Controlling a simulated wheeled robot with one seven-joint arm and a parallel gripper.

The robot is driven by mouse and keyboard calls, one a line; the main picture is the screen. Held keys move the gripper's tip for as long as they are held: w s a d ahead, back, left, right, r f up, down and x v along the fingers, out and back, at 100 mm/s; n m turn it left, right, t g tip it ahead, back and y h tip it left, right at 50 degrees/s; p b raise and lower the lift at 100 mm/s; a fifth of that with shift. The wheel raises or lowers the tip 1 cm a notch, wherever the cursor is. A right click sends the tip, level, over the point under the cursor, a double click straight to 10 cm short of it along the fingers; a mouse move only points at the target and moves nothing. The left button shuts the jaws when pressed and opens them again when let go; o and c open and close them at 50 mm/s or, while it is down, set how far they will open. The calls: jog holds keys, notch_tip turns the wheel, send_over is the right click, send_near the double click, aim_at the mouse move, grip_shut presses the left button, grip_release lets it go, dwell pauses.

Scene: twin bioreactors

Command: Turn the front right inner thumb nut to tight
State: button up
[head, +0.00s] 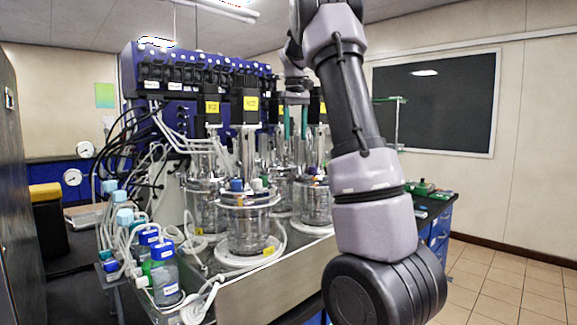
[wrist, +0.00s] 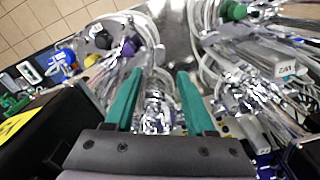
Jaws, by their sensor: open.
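My gripper (head: 295,122) is above the metal-topped glass vessels at the right of the bioreactor bench. In the wrist view its two green fingers (wrist: 159,78) stand apart with a gap between them. A shiny metal fitting (wrist: 158,112) shows in that gap, below the fingers; I cannot tell whether they touch it. A glass vessel with a steel head plate (head: 312,197) stands under the gripper, partly behind my arm. Another glass vessel (head: 247,232) stands in front, to its left. The thumb nuts are too small to tell apart in either view.
A blue control tower (head: 190,75) stands behind the vessels, with black motors (head: 244,103) rising above them. Hoses and bottles (head: 162,275) crowd the left. In the wrist view, tubing bundles (wrist: 265,75) and a black block with a yellow label (wrist: 30,135) lie close around the fingers.

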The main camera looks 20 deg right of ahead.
aim_at(295, 169)
notch_tip(295, 169, down, 11)
jog(key=shift+r, duration=0.2)
dwell(0.3)
grip_shut()
